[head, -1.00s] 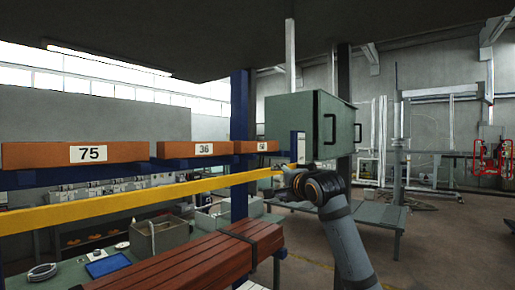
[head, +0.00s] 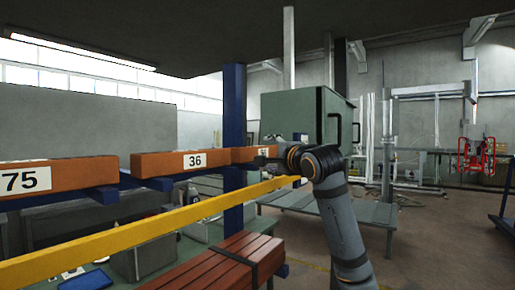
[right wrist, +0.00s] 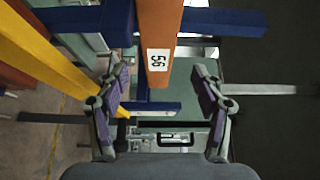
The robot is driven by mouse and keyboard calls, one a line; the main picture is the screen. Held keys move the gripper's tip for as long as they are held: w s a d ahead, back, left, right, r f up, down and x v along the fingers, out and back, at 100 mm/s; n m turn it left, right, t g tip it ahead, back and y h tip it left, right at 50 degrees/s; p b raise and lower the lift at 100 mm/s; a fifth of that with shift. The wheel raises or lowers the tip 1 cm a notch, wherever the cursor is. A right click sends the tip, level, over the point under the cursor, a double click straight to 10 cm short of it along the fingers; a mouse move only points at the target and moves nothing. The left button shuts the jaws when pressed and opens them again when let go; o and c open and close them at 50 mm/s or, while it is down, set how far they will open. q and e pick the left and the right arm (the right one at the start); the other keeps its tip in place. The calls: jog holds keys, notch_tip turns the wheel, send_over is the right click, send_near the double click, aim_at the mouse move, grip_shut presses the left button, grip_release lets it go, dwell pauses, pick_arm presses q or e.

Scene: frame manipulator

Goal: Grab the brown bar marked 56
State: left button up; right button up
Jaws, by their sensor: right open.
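The brown bar marked 56 (right wrist: 160,28) points towards me in the right wrist view, its white label (right wrist: 158,60) lying between my right gripper's two spread fingers. My right gripper (right wrist: 161,82) is open, with a gap on each side of the bar. My left gripper is not in view.
Brown bars marked 36 (head: 165,163) and 75 (head: 75,173) lie to the left on blue supports (head: 105,194). A yellow rail (head: 130,233) runs just below them. A blue post (head: 234,110) and a green cabinet (head: 295,115) stand behind. Dark red beams (head: 215,265) lie below.

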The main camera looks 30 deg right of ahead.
aim_at(261, 151)
jog(key=w, duration=0.2)
jog(key=w+p, duration=0.1)
jog(key=shift+d, duration=0.25)
jog(key=w+p, duration=0.3)
jog(key=shift+w+d+r, duration=0.2)
jog(key=shift+d, duration=0.1)
jog(key=shift+w+d+f+p, duration=0.15)
jog(key=shift+w+p, duration=0.85)
jog(key=shift+w, duration=0.15)
jog(key=shift+w+f, duration=0.2)
jog(key=shift+f, duration=0.05)
jog(key=shift+s+r, duration=0.1)
jog(key=c, duration=0.8)
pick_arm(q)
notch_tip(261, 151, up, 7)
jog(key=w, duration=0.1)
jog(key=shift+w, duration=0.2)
pick_arm(e)
grip_shut()
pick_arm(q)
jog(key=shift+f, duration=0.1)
pick_arm(e)
jog(key=shift+r, duration=0.1)
